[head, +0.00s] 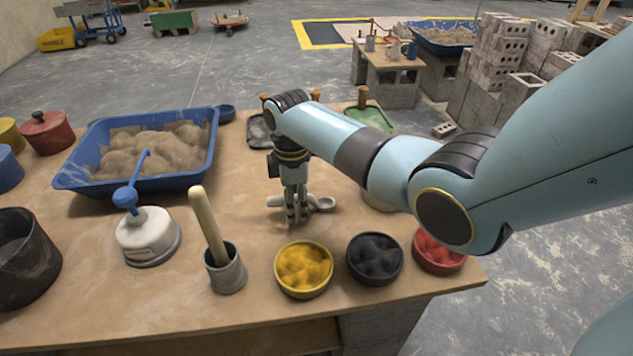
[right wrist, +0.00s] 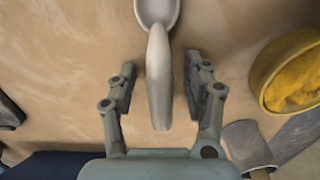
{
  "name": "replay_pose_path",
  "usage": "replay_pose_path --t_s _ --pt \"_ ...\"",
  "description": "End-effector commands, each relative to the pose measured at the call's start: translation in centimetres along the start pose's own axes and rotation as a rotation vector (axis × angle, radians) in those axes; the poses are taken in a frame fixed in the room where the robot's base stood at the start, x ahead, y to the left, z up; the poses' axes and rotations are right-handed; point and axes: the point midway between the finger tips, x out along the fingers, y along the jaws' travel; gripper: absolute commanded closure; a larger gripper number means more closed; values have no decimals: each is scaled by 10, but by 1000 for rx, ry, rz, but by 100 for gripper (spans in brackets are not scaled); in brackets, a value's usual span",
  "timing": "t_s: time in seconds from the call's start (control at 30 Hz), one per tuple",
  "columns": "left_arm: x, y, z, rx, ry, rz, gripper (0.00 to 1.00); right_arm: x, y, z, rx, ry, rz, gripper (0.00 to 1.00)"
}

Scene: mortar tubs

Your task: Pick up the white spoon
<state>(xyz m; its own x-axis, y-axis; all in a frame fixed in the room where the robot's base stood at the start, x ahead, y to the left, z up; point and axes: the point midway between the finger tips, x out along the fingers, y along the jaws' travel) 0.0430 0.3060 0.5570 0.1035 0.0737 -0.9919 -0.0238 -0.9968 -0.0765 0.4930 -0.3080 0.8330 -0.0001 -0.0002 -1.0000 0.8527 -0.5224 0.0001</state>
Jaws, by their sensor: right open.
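The white spoon (head: 320,203) lies on the wooden table in the head view, partly hidden behind my right gripper. My right gripper (head: 295,215) points down over the spoon's handle. In the right wrist view the spoon (right wrist: 159,75) has its bowl at the top edge and its handle running down between the two fingers. My right gripper (right wrist: 158,85) is open, with one finger on each side of the handle and gaps to both. I cannot tell how far above the table the fingertips are. My left gripper is not in view.
Bowls of yellow (head: 303,269), black (head: 375,259) and red (head: 438,250) powder stand along the front right. A grey mortar with a pestle (head: 226,270) and a white lidded pot (head: 147,236) stand left of the gripper. A blue sand tub (head: 70,180) is farther back.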

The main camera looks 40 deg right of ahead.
Motion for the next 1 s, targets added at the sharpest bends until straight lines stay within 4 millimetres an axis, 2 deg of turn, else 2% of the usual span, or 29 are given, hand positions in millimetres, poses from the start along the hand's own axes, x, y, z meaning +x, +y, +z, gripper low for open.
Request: replay_pose_path --t_s 0.07,0.4,1.0 --pt "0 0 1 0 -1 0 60 0 0 0 0 0 0 55" --pt "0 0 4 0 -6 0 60 0 0 0 0 0 0 100" --pt "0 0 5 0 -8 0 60 -1 0 0 0 0 0 100"
